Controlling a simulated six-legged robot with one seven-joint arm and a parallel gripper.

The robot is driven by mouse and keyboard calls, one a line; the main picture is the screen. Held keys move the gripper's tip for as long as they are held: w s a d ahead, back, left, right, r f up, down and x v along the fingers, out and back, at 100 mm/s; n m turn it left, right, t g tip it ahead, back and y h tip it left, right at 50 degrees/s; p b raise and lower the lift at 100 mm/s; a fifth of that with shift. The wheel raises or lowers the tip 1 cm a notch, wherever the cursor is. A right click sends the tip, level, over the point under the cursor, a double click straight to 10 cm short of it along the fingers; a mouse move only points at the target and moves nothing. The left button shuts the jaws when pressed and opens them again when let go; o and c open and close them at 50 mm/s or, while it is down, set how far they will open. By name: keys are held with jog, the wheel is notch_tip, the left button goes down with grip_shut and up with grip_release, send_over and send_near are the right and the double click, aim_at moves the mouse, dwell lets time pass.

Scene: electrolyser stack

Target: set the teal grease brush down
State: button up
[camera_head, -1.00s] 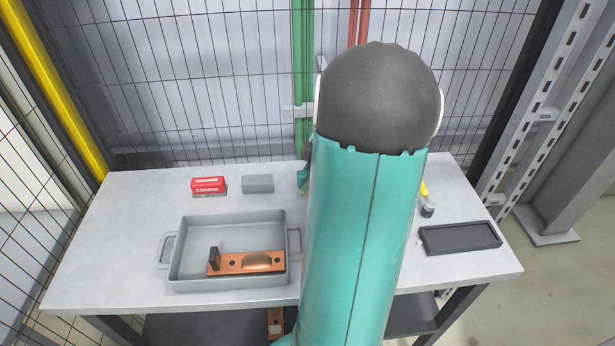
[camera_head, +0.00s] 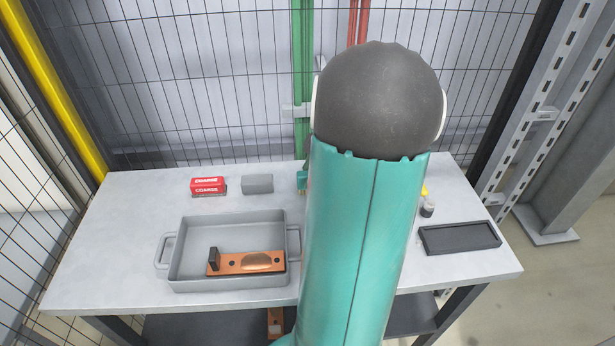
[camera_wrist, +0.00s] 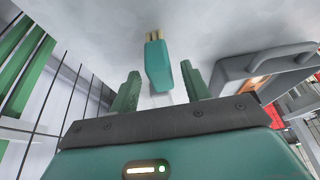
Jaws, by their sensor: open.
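The teal grease brush (camera_wrist: 158,66) shows in the wrist view, its pale bristles toward the top of the picture. It appears to rest on the pale bench top. My gripper (camera_wrist: 160,76) is open, with one green finger on each side of the near end of the brush. Clear gaps show between the brush and the fingers. In the head view my arm hides the gripper; a small teal piece (camera_head: 302,179) shows at the arm's left edge, and I cannot tell whether it is brush or finger.
A grey tray (camera_head: 174,262) holding a copper-coloured part (camera_head: 240,263) stands on the bench (camera_head: 110,235) at left. Behind it are a red COARSE block (camera_head: 208,186) and a grey block (camera_head: 257,183). A black tray (camera_head: 459,238) lies right. Mesh fencing stands behind.

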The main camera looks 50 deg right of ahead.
jog(key=v, duration=1)
jog(key=w+a+r+m+h, duration=0.1)
jog(key=w+a+r+m, duration=0.15)
jog(key=a, duration=0.65)
jog(key=w+a+r+m+h, duration=0.1)
jog(key=w+a, duration=0.3)
jog(key=a, duration=0.6)
jog(key=s+a+m+t, duration=0.1)
jog(key=s+a+m, duration=0.1)
jog(key=a, duration=0.8)
jog(key=s+a+f+m+t, duration=0.1)
jog(key=s+a+m, duration=0.1)
jog(key=a, duration=0.8)
jog(key=shift+s+f+m+h, duration=0.2)
jog(key=shift+s+m+h, duration=0.2)
jog(key=shift+s, duration=0.45)
